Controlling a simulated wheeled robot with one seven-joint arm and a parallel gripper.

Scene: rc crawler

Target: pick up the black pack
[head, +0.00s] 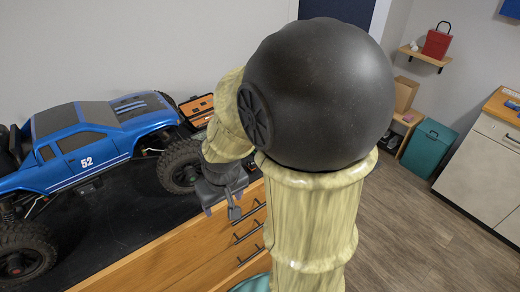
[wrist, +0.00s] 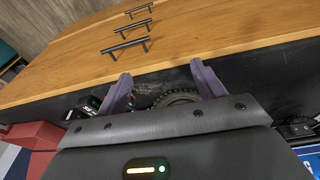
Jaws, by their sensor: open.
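A small black block with pale and green marks (wrist: 86,108), which looks like the black pack, lies on the dark bench top just left of my left finger in the wrist view. It is partly covered by the gripper body, and in the head view I cannot make it out clearly behind my arm. My gripper (wrist: 161,72) is open, with nothing held between its fingers. In the head view my gripper (head: 222,208) points down near the bench's drawer-side edge, right of the truck's front wheel.
A blue truck (head: 80,145) with large black tyres stands on the bench at left; a tyre (wrist: 178,98) shows behind my fingers. An orange-and-black case (head: 197,107) lies behind it. A red box (wrist: 32,134) is at the wrist view's left. Drawer handles (wrist: 126,47) line the wooden front.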

